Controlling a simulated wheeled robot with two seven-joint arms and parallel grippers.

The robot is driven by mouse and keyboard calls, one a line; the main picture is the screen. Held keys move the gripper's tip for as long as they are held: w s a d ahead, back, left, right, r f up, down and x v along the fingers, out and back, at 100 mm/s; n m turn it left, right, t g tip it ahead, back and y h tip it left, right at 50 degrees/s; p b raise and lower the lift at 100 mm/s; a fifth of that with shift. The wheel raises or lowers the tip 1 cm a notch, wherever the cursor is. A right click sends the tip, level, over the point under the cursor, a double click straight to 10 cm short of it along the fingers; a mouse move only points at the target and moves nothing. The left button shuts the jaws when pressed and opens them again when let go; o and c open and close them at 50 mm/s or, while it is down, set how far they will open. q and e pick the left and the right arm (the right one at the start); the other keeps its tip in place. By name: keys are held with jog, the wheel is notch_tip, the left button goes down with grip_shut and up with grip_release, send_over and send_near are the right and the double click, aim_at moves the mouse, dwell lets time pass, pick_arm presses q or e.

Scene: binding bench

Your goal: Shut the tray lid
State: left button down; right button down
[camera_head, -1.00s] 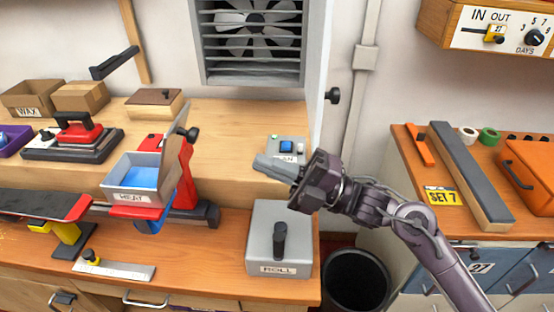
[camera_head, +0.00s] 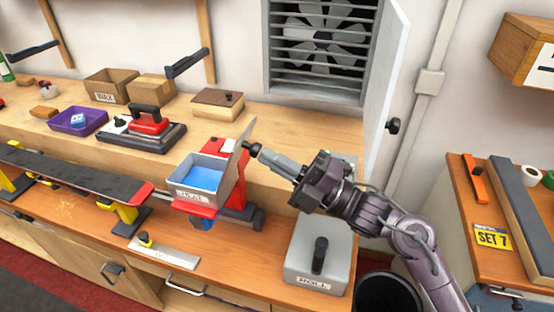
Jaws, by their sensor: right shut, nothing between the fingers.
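The tray (camera_head: 191,192) is a small grey box with a blue inside and a label on its front, on a red stand (camera_head: 233,200). Its grey lid (camera_head: 240,157) stands up, open, along the right side. A black knob (camera_head: 252,148) sits on the lid's right face near the top. My right gripper (camera_head: 264,155) is shut and empty, its fingertips at or just beside the knob. I cannot tell whether they touch. My left gripper is not in view.
A grey ROLL box (camera_head: 318,255) with a black handle stands below my right arm. An open vent door (camera_head: 393,85) stands right of the fan. A metal ruler (camera_head: 165,252) lies in front.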

jog(key=shift+r, duration=0.1)
jog(key=a+r+g+h+p, duration=0.1)
jog(key=h+p, duration=0.1)
jog(key=p, duration=0.1)
jog(key=w+a+r+h+p, duration=0.1)
jog(key=a+r+h+p, duration=0.1)
jog(key=p, duration=0.1)
jog(key=a+r+g+h+p, duration=0.1)
jog(key=a+r+h+p, duration=0.1)
jog(key=p, duration=0.1)
jog(key=shift+w+n+g+h, duration=0.3)
jog(key=shift+w, duration=0.05)
jog(key=w+a+f+h+b, duration=0.1)
jog(key=w+a+f, duration=0.1)
jog(key=a, duration=0.4)
jog(key=w+a+f+g+h+b, duration=0.1)
jog(key=w+a+f+h+b, duration=0.1)
jog(key=a, duration=0.5)
jog(key=shift+f, duration=0.45)
jog(key=shift+w+a, duration=0.15)
jog(key=shift+r, duration=0.1)
